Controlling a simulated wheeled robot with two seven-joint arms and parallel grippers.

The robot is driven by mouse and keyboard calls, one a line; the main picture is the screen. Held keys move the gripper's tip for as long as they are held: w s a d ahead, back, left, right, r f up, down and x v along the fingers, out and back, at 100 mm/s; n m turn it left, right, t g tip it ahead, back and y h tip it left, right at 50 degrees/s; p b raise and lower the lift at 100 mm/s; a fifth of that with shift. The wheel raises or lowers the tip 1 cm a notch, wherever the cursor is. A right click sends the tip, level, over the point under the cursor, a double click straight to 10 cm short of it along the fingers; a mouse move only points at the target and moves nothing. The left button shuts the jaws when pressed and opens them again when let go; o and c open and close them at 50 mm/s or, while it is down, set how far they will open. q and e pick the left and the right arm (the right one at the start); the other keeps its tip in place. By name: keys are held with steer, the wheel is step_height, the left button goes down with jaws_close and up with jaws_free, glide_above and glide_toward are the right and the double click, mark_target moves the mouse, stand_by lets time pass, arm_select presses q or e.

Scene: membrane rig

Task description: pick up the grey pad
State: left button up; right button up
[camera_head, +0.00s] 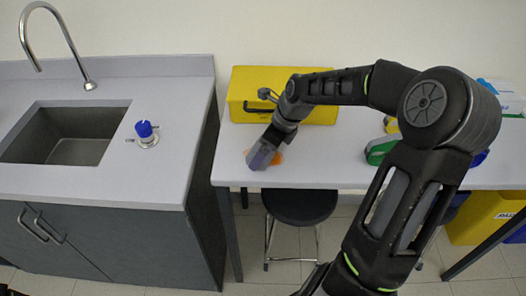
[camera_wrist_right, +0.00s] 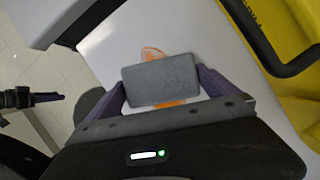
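The grey pad (camera_wrist_right: 160,80) is a flat dark rectangle in the middle of the right wrist view. It covers part of an orange thing (camera_wrist_right: 153,53), whose edges show beyond and below it. My right gripper (camera_wrist_right: 160,82) has one purple finger at each short side of the pad. The fingers look very near or touching its edges; I cannot tell if they grip it. In the head view my right gripper (camera_head: 262,154) points down near the white table's left front, with orange beside it; the pad cannot be made out there.
A yellow case (camera_head: 245,82) with a dark handle stands on the white table (camera_head: 330,165) behind the gripper. A green item (camera_head: 378,150) lies further right. A counter with a sink (camera_head: 75,140) and a blue-topped valve (camera_head: 145,130) is left. A dark stool (camera_head: 300,205) stands below.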

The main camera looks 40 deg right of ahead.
steer(key=c, duration=0.8)
steer(key=shift+r, duration=0.1)
step_height(320, 180, up, 10)
steer(key=shift+f+b, duration=0.1)
steer(key=shift+b, duration=0.3)
